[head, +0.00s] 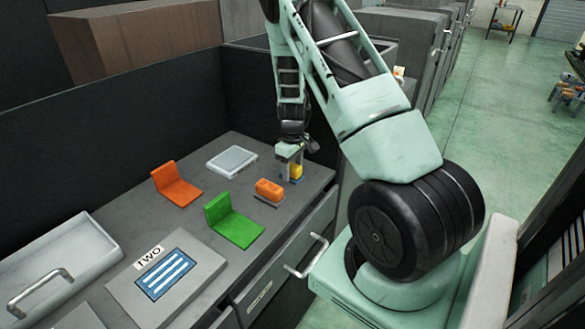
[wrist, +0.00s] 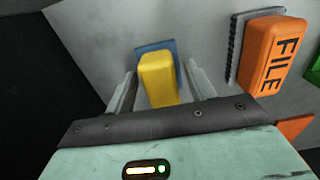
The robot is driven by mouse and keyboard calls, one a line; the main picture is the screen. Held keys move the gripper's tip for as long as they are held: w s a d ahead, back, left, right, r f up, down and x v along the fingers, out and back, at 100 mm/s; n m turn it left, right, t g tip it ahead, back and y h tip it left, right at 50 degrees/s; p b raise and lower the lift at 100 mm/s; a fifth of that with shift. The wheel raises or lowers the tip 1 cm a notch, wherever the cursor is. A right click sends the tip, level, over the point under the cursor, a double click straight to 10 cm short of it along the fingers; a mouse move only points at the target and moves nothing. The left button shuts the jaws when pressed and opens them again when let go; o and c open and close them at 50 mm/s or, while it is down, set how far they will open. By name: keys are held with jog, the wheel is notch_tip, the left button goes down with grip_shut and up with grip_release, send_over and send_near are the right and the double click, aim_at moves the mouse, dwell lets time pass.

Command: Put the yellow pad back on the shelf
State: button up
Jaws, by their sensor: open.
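The yellow pad (wrist: 158,80) stands between the two open fingers of my gripper (wrist: 158,95) in the wrist view, with a gap on each side. A blue piece (wrist: 154,46) lies behind or under it. In the head view the yellow pad (head: 296,171) shows at the right end of the grey counter top, partly hidden by my gripper (head: 289,155), which points down over it. I cannot make out a shelf for the pad with certainty.
An orange block marked FILE (wrist: 273,54) sits close beside the pad; in the head view it is the orange block (head: 269,190). Orange (head: 176,184) and green (head: 233,221) bent pieces, a white tray (head: 231,161) and a drawer handle (head: 307,256) are nearby.

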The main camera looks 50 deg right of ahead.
aim_at(292, 166)
notch_tip(292, 166, up, 12)
jog(key=b, duration=0.1)
jog(key=a+r+n+y, duration=0.1)
jog(key=a+r, duration=0.2)
jog(key=a, duration=1)
jog(key=a+r+n, duration=0.2)
jog(key=a, duration=1.1)
jog(key=s+a+r+n, duration=0.2)
jog(key=s+a+r, duration=0.1)
jog(key=s+a, duration=0.85)
jog(key=s+a+n, duration=0.1)
jog(key=s+a, duration=0.5)
jog(key=s, duration=0.5)
jog(key=shift+s+a+n, duration=0.15)
jog(key=shift+a+n, duration=0.15)
jog(key=shift+n, duration=0.1)
jog(key=shift+r, duration=0.1)
